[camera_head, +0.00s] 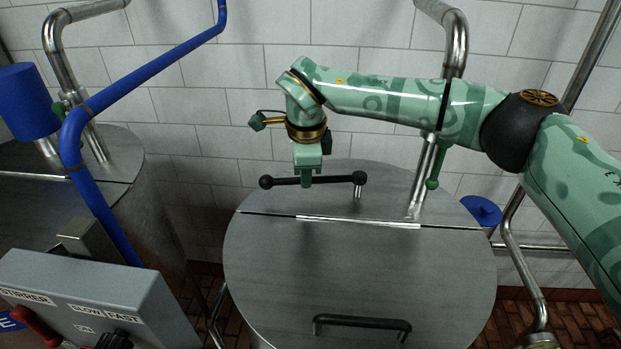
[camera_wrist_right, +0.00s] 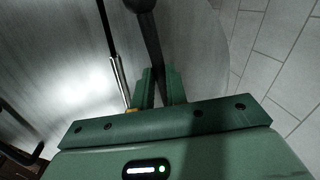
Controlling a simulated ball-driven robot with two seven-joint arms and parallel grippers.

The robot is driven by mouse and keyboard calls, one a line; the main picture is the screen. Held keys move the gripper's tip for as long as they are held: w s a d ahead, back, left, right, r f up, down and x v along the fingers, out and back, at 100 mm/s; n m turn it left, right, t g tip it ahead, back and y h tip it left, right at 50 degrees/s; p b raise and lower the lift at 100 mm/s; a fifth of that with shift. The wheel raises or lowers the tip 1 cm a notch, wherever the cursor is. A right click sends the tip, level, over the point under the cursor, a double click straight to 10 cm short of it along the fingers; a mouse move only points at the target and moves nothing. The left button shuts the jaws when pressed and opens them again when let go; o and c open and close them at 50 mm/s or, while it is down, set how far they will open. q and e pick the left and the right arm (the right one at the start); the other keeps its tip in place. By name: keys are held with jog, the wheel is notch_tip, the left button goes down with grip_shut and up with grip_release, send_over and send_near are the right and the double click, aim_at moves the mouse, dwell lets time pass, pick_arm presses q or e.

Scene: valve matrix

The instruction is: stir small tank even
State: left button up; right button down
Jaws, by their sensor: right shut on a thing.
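A round steel tank (camera_head: 360,270) stands in the middle of the head view, its lid closed, with a black handle on the front half of the lid. Above its back half is a black crank bar (camera_head: 335,179) with a ball at each end, lying roughly level across the picture. My right gripper (camera_head: 307,181) points down and is shut on this bar, nearer its left ball. In the right wrist view the bar (camera_wrist_right: 149,38) runs between the fingers (camera_wrist_right: 160,88), with one ball at the top edge. My left gripper is not in view.
A grey control box (camera_head: 95,295) labelled STIRRER and SLOW FAST, with a red lever and a black knob, stands at the lower left. A blue pipe (camera_head: 150,72) and another steel tank (camera_head: 60,195) are on the left.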

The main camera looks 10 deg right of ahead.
jog(key=shift+w+d+r+m, duration=0.1)
jog(key=shift+w+d+m, duration=0.05)
jog(key=shift+w+m, duration=0.95)
jog(key=shift+h, duration=0.3)
jog(key=c, duration=1.4)
grip_release()
jog(key=d+v, duration=0.1)
jog(key=v, duration=1.5)
jog(key=shift+a, duration=0.35)
